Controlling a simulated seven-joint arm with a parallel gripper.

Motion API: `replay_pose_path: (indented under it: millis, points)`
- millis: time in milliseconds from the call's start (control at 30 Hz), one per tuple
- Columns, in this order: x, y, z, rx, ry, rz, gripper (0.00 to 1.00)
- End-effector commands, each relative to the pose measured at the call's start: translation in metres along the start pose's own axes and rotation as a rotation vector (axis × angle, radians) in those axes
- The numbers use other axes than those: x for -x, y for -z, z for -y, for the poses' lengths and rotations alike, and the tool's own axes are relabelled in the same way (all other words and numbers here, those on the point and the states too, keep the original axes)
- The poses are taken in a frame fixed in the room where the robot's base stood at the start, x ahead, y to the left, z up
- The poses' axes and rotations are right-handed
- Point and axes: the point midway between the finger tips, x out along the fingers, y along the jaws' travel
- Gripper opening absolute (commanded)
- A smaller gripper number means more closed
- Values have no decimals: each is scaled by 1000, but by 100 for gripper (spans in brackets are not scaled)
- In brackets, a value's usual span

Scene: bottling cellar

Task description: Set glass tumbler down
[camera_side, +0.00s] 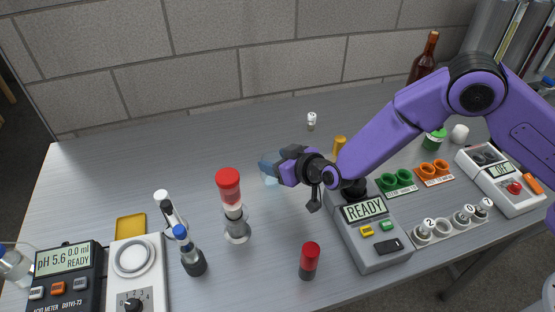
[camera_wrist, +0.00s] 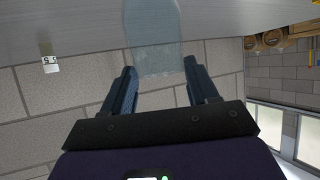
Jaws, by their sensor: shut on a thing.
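The glass tumbler (camera_side: 271,181) is clear and pale blue, and mostly hidden behind my gripper in the side view. My gripper (camera_side: 264,167) reaches in from the right, level and low over the middle of the bench. In the wrist view the tumbler (camera_wrist: 152,35) stands out between the two dark fingers of my gripper (camera_wrist: 160,66), which are shut on it. I cannot tell whether its base touches the bench.
A red-topped device (camera_side: 228,188) stands left of my gripper, with a red-capped vial (camera_side: 309,261) in front. The READY meter (camera_side: 372,235) sits below my arm. A small white-topped item (camera_side: 311,121) stands behind. The back-left bench (camera_side: 130,140) is clear.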

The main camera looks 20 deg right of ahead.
Motion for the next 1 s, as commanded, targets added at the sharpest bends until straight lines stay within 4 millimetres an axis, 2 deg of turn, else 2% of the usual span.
replay_pose_path:
  millis: [300,333,400,767,1000]
  points:
    - [-1,-2,0,1,0,-1,10]
    - [-1,-2,0,1,0,0,69]
    - [-1,-2,0,1,0,0,84]
    - [1,2,0,-1,1,-1,84]
    - [28,1,1,1,2,0,84]
